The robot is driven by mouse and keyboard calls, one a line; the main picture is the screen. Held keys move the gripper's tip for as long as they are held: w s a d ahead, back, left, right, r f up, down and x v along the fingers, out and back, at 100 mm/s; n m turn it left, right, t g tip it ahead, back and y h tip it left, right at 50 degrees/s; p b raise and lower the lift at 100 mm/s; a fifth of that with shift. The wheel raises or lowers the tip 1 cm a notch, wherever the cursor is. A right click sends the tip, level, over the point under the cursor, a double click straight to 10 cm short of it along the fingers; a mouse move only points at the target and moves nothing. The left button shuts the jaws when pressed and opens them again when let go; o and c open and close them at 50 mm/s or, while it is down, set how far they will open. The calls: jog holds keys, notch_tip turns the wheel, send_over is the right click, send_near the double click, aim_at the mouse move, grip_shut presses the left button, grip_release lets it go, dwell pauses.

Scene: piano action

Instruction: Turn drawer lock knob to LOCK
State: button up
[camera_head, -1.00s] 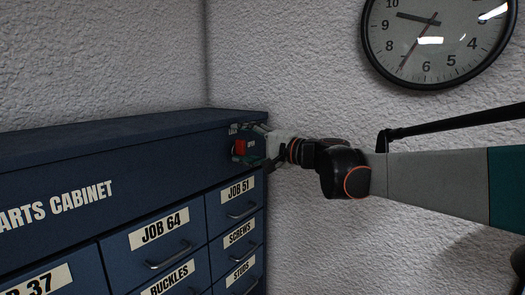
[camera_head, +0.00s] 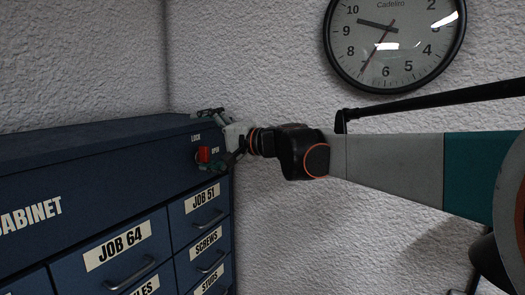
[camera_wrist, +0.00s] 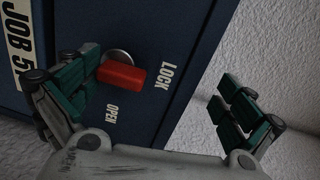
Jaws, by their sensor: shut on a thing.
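The red lock knob (camera_head: 204,154) is on the upper right front of the blue cabinet. The word LOCK is above it and OPEN to its right. In the wrist view the knob (camera_wrist: 122,75) stands out from a round metal base. My gripper (camera_head: 219,135) reaches in from the right. In the wrist view its fingers (camera_wrist: 160,98) are spread wide. The left finger is right beside the knob and seems to touch it. The right finger is well apart from it, past the cabinet's edge, with wall behind.
Labelled drawers with metal handles, such as JOB 51 (camera_head: 203,199) and JOB 64 (camera_head: 120,242), lie below the knob. White textured wall (camera_head: 260,50) is behind and right of the cabinet. A round clock (camera_head: 394,42) hangs on it. The cabinet top (camera_head: 100,133) is clear.

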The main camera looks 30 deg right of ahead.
jog(key=shift+s+d+r, duration=0.25)
jog(key=shift+s+r, duration=0.1)
jog(key=shift+s, duration=0.15)
jog(key=shift+s+d+r, duration=0.2)
jog(key=shift+s+r, duration=0.1)
jog(key=shift+s, duration=0.2)
jog(key=shift+c, duration=0.5)
jog(key=shift+s+d+f, duration=0.15)
jog(key=shift+s+d, duration=0.2)
jog(key=shift+s, duration=0.05)
jog(key=shift+c, duration=0.9)
jog(key=v, duration=0.5)
jog(key=shift+s+r, duration=0.15)
jog(key=shift+r, duration=0.2)
jog(key=c, duration=0.3)
jog(key=shift+s+d+f, duration=0.25)
jog(key=shift+s, duration=0.2)
jog(key=shift+s+d+f, duration=0.2)
jog(key=shift+s, duration=0.25)
